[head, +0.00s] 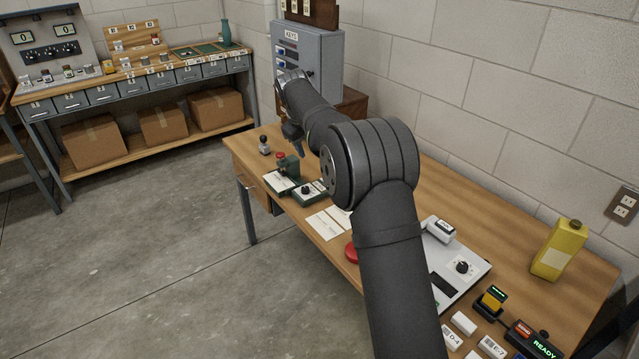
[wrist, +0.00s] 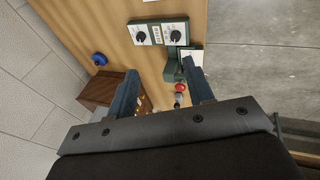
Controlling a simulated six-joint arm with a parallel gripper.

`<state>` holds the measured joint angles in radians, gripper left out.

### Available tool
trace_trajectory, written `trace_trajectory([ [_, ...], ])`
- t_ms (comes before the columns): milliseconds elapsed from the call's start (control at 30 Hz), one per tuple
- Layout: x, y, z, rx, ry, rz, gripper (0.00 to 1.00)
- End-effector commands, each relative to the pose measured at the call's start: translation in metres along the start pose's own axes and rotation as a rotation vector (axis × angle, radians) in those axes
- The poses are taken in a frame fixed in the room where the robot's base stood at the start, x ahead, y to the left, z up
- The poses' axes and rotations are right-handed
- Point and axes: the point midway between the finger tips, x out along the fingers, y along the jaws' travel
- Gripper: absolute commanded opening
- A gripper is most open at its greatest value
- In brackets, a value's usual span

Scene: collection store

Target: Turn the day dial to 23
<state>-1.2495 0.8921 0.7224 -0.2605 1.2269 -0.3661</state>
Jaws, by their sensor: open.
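Two small green boxes with pale tops, each bearing a black dial, lie side by side in the wrist view. One dial (wrist: 141,36) is on the left and the other dial (wrist: 176,35) is on the right, with a label between them. I cannot tell which is the day dial, and the numbers are too small to read. In the head view one dial (head: 306,189) shows on the desk, partly behind my arm. My gripper (wrist: 160,60) is open and empty, above the desk and apart from both dials. It also shows in the head view (head: 297,147).
A green stamp press (head: 289,166) and a dark-knobbed stamp (head: 264,145) stand near the dials. White cards (head: 324,224) lie on the desk. A grey key cabinet (head: 315,55) stands behind my arm. A yellow container (head: 559,250) stands at the right.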

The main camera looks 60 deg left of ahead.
Motion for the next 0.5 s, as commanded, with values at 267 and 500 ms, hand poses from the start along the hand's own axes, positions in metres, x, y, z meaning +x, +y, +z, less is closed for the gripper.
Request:
trace_trajectory([
  [267, 0.108, -0.04, 0.023, -0.504, -0.339, 0.312, 0.47],
  [500, 0.165, -0.08, 0.02, -0.988, -0.592, 0.599, 0.47],
])
